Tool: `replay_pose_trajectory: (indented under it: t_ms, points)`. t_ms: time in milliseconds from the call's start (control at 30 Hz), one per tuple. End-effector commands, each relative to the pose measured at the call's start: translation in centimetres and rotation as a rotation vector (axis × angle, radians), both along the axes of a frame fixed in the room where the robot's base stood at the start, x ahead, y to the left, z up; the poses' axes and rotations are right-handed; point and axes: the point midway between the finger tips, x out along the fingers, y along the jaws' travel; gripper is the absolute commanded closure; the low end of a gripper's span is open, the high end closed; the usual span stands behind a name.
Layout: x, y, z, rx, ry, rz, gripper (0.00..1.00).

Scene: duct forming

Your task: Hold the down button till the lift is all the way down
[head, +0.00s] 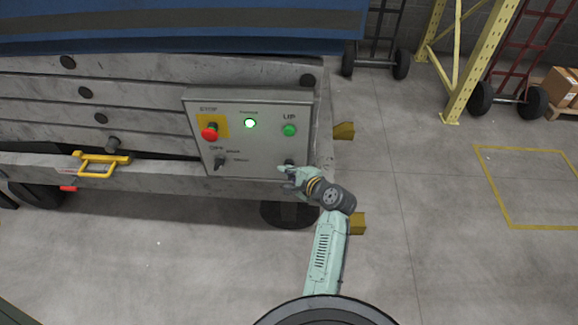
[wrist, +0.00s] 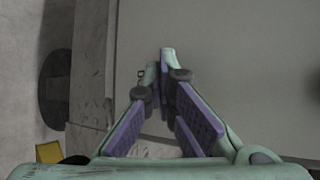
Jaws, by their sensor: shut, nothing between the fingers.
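The grey control panel (head: 250,150) is on the side of the lift (head: 60,115). It has a red stop button (head: 210,133) on a yellow plate, a lit lamp (head: 250,123), a green UP button (head: 289,130) and a dark selector switch (head: 219,163). A dark button (head: 289,162) shows at the panel's lower right, its label hidden. My gripper (head: 284,171) is shut and empty at this lower right corner, close against the button; I cannot tell if it presses it. In the wrist view my shut fingertips (wrist: 158,68) are in front of the panel face (wrist: 230,60), with no button visible.
The lift's blue deck (head: 180,30) is above stacked, nearly level grey bars. A yellow handle (head: 100,163) is on its lower left side. Hand trucks (head: 510,85), a yellow rack (head: 455,65) and a carton (head: 562,86) stand behind right. The floor on the right is clear.

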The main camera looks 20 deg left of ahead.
Motion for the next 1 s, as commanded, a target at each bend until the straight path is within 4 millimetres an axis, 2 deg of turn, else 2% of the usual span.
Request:
replay_pose_trajectory:
  t_ms: [267,633,1000]
  points:
    - [0.0,0.0,0.1,0.0,-0.001,-0.001,1.0]
    - [-1.8,-0.5,0.1,0.001,0.0,-0.001,1.0]
    - [-2.0,-0.6,0.0,0.0,0.0,0.0,1.0]
